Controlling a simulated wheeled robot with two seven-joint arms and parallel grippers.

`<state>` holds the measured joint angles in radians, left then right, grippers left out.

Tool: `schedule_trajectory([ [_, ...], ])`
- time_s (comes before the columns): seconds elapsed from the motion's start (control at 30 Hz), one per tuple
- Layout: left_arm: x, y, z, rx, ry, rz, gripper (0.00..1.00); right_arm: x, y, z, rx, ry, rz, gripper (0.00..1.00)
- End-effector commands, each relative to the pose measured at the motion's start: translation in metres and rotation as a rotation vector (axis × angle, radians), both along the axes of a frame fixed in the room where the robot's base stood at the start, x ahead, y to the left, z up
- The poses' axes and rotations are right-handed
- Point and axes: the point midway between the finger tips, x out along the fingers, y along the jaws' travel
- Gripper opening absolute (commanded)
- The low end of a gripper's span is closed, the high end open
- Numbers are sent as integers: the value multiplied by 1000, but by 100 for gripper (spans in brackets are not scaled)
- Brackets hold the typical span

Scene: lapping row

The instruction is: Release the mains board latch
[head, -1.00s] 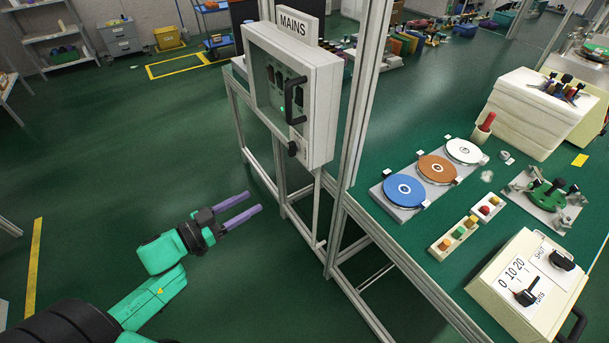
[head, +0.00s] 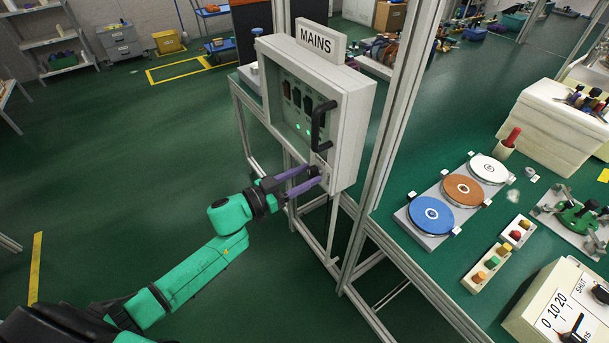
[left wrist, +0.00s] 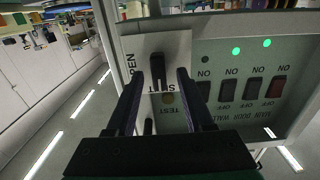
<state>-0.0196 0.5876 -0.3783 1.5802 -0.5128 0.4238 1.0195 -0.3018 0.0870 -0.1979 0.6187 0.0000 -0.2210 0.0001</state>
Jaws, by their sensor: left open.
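The mains board (head: 345,95) is a pale grey cabinet with a MAINS sign (head: 320,38) on top and a black bar handle (head: 321,125). Its latch (left wrist: 157,70) is a black elongated knob on a pale plate in the left wrist view. The lettering OPEN is beside it, and partly hidden lettering, apparently SHUT, is at its lower end. My left gripper (head: 312,176) is open at the cabinet's lower corner. In the left wrist view its fingertips (left wrist: 159,76) lie either side of the latch; contact is unclear. In the head view the fingers largely cover the latch.
Black switches (left wrist: 228,90) and lit green lamps (left wrist: 236,51) show on the panel beside the latch. A metal frame post (head: 395,130) stands right of the cabinet. A bench with blue, brown and white discs (head: 431,215) lies beyond.

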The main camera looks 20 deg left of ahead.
Motion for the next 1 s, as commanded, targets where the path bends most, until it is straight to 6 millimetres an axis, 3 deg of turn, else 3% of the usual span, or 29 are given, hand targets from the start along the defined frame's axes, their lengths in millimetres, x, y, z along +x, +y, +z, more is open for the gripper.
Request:
schedule_trajectory([
  [0.1,0,0,0,0,0,0,52,1,4,0,6,-3,1,50],
  [0.17,0,0,0,0,0,0,33,1,6,-1,8,-3,1,50],
  [0.23,0,0,0,0,0,0,7,2,8,-1,11,-4,0,50],
  [0.27,-1,0,0,0,0,0,0,2,9,-1,13,-3,0,50],
  [0.67,-1,0,-1,27,-21,0,0,2,10,-1,13,-5,0,50],
  [1.0,-2,0,-2,181,-147,0,0,2,5,-5,7,-5,1,50],
])
